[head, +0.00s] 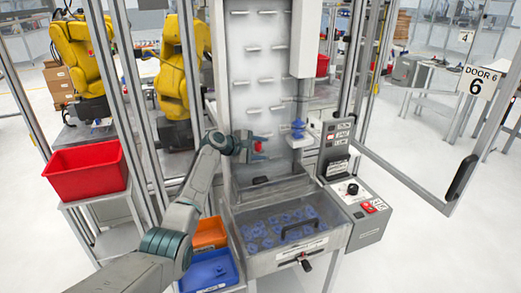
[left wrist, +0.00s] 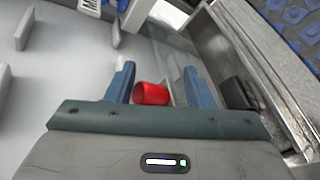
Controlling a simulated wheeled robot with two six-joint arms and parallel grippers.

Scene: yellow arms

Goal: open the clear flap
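A clear cover (head: 262,214) with a black arched handle (head: 299,230) appears to lie down over a metal bin holding several blue parts. My left gripper (head: 258,148) is above and behind this bin, in front of the pegged panel, apart from the handle. Its blue fingers (left wrist: 158,86) are spread in the left wrist view. A red cylinder (left wrist: 151,93) shows between them, nearer the left finger, with a gap to the right one. Whether the cylinder touches a finger is unclear. My right gripper is not in view.
A control box (head: 358,208) stands right of the bin. A blue part sits on a white stand (head: 300,141). A red bin (head: 86,172), an orange bin (head: 209,234) and a blue bin (head: 209,270) are at the left. Metal posts flank the panel.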

